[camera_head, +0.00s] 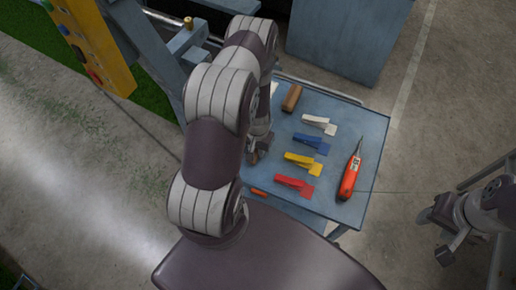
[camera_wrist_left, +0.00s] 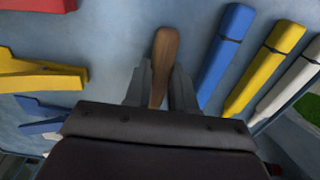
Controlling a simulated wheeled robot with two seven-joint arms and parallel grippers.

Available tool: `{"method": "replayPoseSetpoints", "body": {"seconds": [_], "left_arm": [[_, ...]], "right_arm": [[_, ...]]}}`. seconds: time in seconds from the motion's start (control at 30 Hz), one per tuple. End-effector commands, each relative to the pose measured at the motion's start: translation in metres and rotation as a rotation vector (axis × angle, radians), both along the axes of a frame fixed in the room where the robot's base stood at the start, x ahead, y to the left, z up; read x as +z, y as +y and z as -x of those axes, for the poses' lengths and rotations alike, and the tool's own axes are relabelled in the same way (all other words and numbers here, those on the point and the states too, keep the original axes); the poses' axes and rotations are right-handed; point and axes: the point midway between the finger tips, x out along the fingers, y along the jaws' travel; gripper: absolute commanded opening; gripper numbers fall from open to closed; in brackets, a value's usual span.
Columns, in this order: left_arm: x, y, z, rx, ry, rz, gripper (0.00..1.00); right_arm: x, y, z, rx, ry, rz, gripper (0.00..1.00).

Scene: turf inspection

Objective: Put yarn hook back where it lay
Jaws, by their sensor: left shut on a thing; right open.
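The yarn hook (camera_wrist_left: 165,55) shows only its wooden handle in the left wrist view; its other end is hidden behind my gripper's body. My left gripper (camera_wrist_left: 160,92) is shut on this handle, with a finger on each side. In the head view my left gripper (camera_head: 257,150) is over the left part of the blue tray table (camera_head: 335,110), mostly hidden by my arm. I cannot tell whether the hook touches the surface. My right gripper (camera_head: 436,237) is open and empty, off to the right of the table.
White (camera_head: 319,124), blue (camera_head: 312,143), yellow (camera_head: 303,163) and red (camera_head: 293,185) clips lie in a column right of my left gripper. A red-handled tool (camera_head: 348,182) lies further right, a brown block (camera_head: 291,98) behind. Blue (camera_wrist_left: 225,55), yellow and white sticks lie beside the hook.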

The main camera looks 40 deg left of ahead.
Motion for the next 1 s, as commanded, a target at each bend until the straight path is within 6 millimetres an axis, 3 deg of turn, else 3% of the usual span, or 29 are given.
{"method": "replayPoseSetpoints", "body": {"seconds": [0.13, 0.3, 0.4, 0.53, 0.8, 0.9, 1.0], "left_arm": [[0.021, 0.000, -0.001, -0.001, -0.003, -0.001, 0.00], [0.070, 0.000, -0.001, -0.001, -0.002, 0.000, 0.00], [0.090, -0.001, -0.001, -0.004, -0.001, 0.000, 0.00], [0.100, -0.021, -0.008, -0.071, -0.002, 0.000, 0.00], [0.108, -0.101, -0.023, -0.166, -0.007, -0.001, 0.00], [0.110, -0.116, -0.022, -0.107, -0.005, -0.001, 0.00], [0.106, -0.111, -0.019, -0.018, -0.001, -0.001, 0.00]], "right_arm": [[0.003, 0.000, 0.000, 0.000, 0.000, 0.000, 0.50], [0.020, 0.000, 0.000, 0.000, 0.000, 0.000, 0.50], [0.030, 0.000, 0.000, 0.000, 0.000, 0.000, 0.50], [0.034, 0.000, 0.000, 0.000, 0.000, 0.000, 0.50], [0.033, 0.000, 0.000, 0.000, 0.000, 0.000, 0.50], [0.033, 0.000, 0.000, 0.000, 0.000, 0.000, 0.50], [0.028, 0.000, 0.000, 0.000, 0.000, 0.000, 0.50]]}}
